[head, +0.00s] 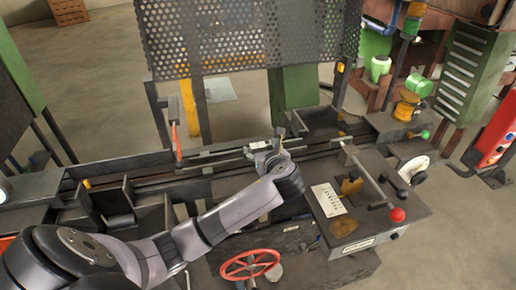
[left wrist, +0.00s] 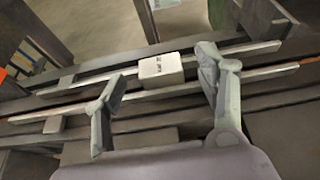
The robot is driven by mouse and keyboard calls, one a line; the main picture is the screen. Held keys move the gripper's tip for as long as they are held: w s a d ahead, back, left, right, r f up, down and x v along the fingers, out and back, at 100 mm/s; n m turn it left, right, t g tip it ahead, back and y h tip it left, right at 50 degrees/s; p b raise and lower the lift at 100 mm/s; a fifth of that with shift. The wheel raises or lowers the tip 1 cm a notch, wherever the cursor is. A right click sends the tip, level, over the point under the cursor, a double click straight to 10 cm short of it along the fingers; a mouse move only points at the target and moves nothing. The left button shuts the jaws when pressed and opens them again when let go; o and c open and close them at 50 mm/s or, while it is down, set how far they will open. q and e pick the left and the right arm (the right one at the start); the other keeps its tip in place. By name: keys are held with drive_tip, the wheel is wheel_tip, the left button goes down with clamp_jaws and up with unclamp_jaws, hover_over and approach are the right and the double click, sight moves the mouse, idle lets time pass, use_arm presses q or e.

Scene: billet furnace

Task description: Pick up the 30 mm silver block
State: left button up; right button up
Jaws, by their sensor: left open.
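In the head view a small pale block (head: 258,145) shows on the rail just left of my left gripper (head: 279,142). My left gripper is open, its fingers spread wide and reaching toward the rail. In the left wrist view the block lies beyond and between the two fingertips, with nothing held. I cannot tell the exact gap. My right gripper is not in view.
A dark perforated guard (head: 245,38) stands behind the rail. At right is a control box (head: 372,215) with a red-knobbed lever (head: 396,214). A red handwheel (head: 250,264) sits below my arm. A thin orange-red rod (head: 175,140) stands left of the gripper.

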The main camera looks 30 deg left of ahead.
sight(258, 145)
use_arm(q)
drive_tip(key=x, duration=0.3)
drive_tip(key=shift+a, duration=0.15)
drive_tip(key=shift+c, duration=0.2)
drive_tip(key=c, duration=1.4)
